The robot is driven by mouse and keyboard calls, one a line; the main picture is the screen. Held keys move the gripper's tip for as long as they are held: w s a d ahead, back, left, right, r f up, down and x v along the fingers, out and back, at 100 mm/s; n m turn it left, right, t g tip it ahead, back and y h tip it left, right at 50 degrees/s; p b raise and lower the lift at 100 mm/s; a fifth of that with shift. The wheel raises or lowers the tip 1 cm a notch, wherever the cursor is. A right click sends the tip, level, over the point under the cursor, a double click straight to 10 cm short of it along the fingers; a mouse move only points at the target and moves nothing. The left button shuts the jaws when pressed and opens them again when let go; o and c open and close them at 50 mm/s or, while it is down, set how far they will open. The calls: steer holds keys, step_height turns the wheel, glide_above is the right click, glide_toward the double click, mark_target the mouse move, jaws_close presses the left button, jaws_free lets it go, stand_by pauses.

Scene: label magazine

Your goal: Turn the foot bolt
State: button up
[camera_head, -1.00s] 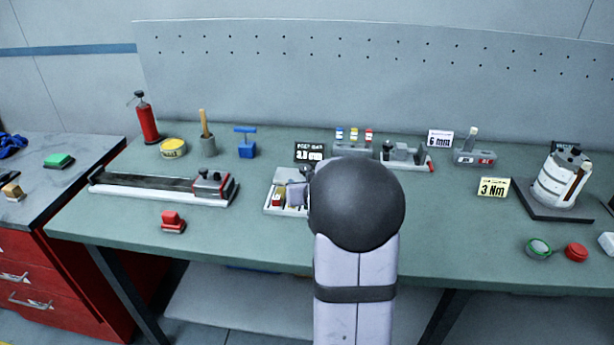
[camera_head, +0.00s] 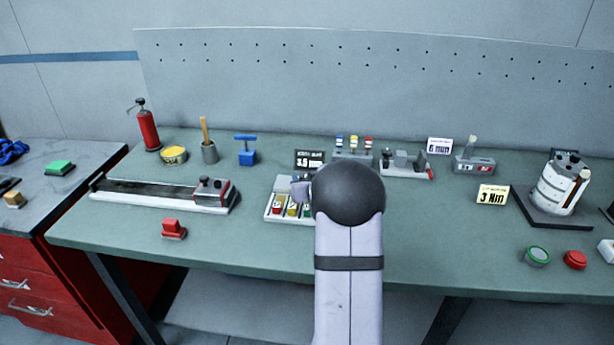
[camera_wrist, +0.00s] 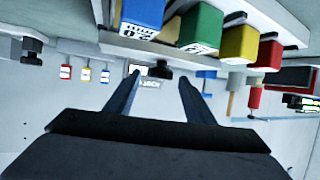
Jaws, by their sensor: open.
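A pale tray (camera_head: 268,217) with red, yellow and green blocks stands at the middle of the bench, partly hidden by my arm. In the wrist view the tray (camera_wrist: 122,43) shows upside down at the top, with blue, green, yellow and red blocks. My gripper (camera_wrist: 160,80) is open and empty, its two dark fingers apart near the tray. A dark knob-like part (camera_wrist: 159,71) shows between the fingertips; I cannot tell whether it is the foot bolt or whether it touches them. In the head view the gripper is mostly hidden behind my arm's round joint.
A long rail device (camera_head: 150,198) lies left of the tray, with a red block (camera_head: 173,229) in front. A grey clamp-like fixture (camera_head: 405,163) stands behind right. A white drum (camera_head: 558,185), a green button (camera_head: 537,254) and a red button (camera_head: 575,259) stand at right.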

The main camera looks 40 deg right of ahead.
steer(key=shift+x, duration=0.8)
steer(key=c, duration=1.1)
steer(key=shift+o, duration=0.2)
steer(key=shift+r+p, duration=0.1)
steer(key=shift+p, duration=0.25)
